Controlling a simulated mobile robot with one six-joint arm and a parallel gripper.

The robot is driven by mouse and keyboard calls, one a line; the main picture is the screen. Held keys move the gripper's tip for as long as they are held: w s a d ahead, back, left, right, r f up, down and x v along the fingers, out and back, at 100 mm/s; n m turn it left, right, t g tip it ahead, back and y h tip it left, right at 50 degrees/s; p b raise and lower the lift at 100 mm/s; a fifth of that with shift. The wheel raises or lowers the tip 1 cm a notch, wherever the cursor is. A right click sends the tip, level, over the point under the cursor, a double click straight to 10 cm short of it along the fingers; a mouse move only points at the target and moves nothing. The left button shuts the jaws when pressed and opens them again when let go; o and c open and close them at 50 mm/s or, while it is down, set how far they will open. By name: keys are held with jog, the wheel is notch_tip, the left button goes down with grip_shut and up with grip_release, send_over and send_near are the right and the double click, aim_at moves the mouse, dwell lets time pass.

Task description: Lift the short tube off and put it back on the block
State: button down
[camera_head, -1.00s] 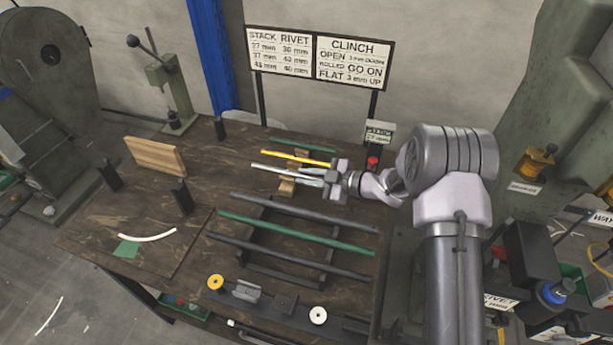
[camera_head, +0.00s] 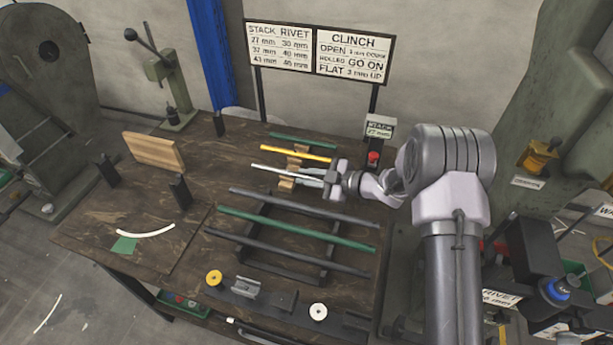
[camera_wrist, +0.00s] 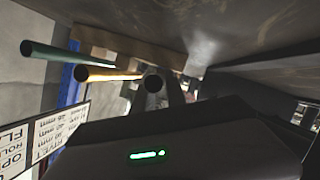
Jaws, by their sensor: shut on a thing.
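A silver-white tube (camera_head: 278,170), the nearest of three on a wooden block (camera_head: 286,185), runs into my gripper (camera_head: 313,176). The gripper is shut on its right part, at the block. Whether the tube still touches the block I cannot tell. A yellow tube (camera_head: 300,153) and a dark green tube (camera_head: 302,138) lie behind it. In the wrist view the yellow tube (camera_wrist: 110,75) and green tube (camera_wrist: 65,54) point towards the camera beside the held tube's dark open end (camera_wrist: 154,82). The fingertips are mostly hidden there by the gripper's dark housing.
A dark rack (camera_head: 262,267) with two grey tubes and a green tube (camera_head: 290,228) stands in front of my gripper. A red button post (camera_head: 373,158) and small sign stand behind it. A wooden board (camera_head: 153,152) and dark posts are at left. The table's left middle is clear.

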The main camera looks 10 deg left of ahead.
jog(key=shift+f, duration=0.2)
jog(key=c, duration=1.3)
grip_release()
jog(key=shift+d, duration=0.1)
jog(key=p+v, duration=0.5)
jog(key=v, duration=1.2)
jog(key=shift+d+r, duration=0.1)
